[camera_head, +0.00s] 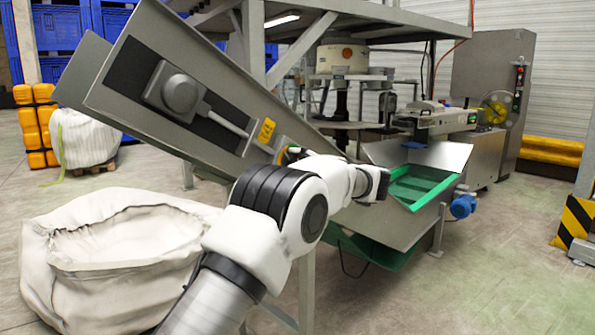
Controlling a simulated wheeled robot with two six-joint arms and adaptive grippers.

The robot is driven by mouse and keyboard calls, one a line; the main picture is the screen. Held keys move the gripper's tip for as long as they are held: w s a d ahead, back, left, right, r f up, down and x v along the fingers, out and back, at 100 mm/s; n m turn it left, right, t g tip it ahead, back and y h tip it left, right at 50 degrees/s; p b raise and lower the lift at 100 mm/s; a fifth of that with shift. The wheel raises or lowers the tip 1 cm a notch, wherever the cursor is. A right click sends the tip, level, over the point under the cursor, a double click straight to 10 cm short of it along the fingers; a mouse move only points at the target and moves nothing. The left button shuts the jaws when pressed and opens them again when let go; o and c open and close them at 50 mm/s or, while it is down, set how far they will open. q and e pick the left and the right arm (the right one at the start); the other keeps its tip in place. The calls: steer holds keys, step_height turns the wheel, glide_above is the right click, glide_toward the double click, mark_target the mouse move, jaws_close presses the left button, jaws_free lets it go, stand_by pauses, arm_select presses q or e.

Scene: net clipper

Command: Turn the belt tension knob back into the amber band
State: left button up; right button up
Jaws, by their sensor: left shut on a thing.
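The belt tension knob is largely hidden at the lower end of the inclined grey conveyor (225,110), beside a small yellow label (264,130). A small coloured dial (285,149) with amber and green parts shows there. My left arm reaches in from the bottom and its wrist is at this spot. My left gripper (295,156) is shut at the dial, mostly hidden by my forearm and wrist. The knob's pointer and exact setting cannot be read. My right gripper is not in view.
A large open white bag (110,255) stands on the floor at the lower left. A green-lined hopper (420,187) stands right of my wrist. A yellow-black striped post (575,220) is at the right edge. The floor at the lower right is clear.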

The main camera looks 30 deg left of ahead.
arm_select(q)
steer(key=n+b, duration=0.2)
steer(key=n, duration=0.1)
steer(key=shift+f+n, duration=0.25)
steer(key=shift+n, duration=0.05)
steer(key=shift+n+b, duration=0.8)
steer(key=shift+n, duration=0.4)
steer(key=shift+r, duration=0.1)
steer(key=o, duration=1.2)
steer(key=shift+c, duration=0.2)
steer(key=s+d, duration=0.2)
steer(key=d, duration=0.9)
steer(key=shift+d, duration=0.4)
